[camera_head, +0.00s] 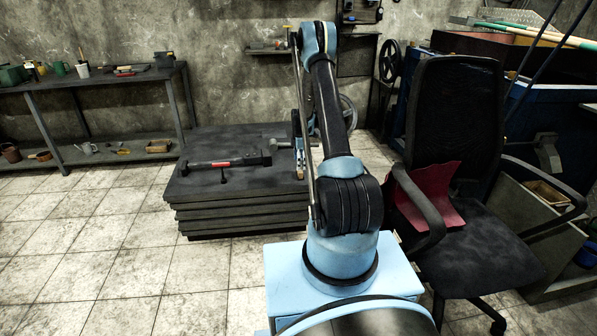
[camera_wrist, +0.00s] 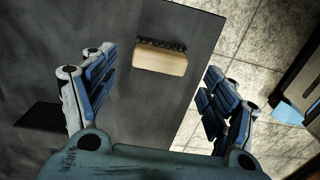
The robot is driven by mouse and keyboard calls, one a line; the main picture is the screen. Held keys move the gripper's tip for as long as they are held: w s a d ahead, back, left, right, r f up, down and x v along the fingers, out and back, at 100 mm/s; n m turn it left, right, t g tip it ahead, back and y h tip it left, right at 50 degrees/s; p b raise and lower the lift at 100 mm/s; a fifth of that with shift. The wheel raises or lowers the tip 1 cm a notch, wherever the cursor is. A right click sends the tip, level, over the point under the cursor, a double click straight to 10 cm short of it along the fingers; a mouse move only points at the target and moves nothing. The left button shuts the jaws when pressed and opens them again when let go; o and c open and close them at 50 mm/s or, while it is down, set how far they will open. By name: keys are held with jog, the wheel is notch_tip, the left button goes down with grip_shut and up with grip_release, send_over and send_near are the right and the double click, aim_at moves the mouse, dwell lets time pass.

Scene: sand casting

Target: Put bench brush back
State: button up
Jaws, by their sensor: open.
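The bench brush (camera_wrist: 160,60), with a pale wooden back and dark bristles along one long side, lies on a dark flat surface (camera_wrist: 110,20) near its edge in the wrist view. My gripper (camera_wrist: 156,84) is open, with its two blue-and-white fingers apart and the brush showing beyond and between them. Nothing is held. In the head view my gripper (camera_head: 300,155) hangs over the right side of a low stack of dark slabs (camera_head: 245,208), partly hidden by my arm. I cannot make out the brush clearly there.
A black tool with a red band (camera_head: 222,162) and a hammer (camera_head: 282,144) lie on the stack. A workbench (camera_head: 100,78) with pots and tools stands at the back left. An office chair (camera_head: 455,130) with a red piece on it stands close at right. Floor at left is clear.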

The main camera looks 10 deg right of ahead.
jog(key=s+r+m, duration=0.2)
jog(key=s+r, duration=0.3)
jog(key=r, duration=0.6)
jog(key=s+r+m, duration=0.2)
jog(key=s+r, duration=0.3)
jog(key=r, duration=0.6)
jog(key=s+r+m+t, duration=0.1)
jog(key=s+r+m, duration=0.1)
jog(key=s+r, duration=0.45)
jog(key=s+r+m, duration=0.3)
jog(key=s+r, duration=0.1)
jog(key=s, duration=0.6)
jog(key=s+r+m, duration=0.2)
jog(key=s+m, duration=0.2)
jog(key=s, duration=1.1)
jog(key=s+f+m+t, duration=0.1)
jog(key=s+f+m, duration=0.3)
jog(key=s, duration=1.1)
notch_tip(320, 180, down, 4)
jog(key=shift+a+r+m, duration=0.1)
jog(key=shift+a+m, duration=0.3)
jog(key=shift+w+f, duration=0.2)
jog(key=shift+w, duration=0.15)
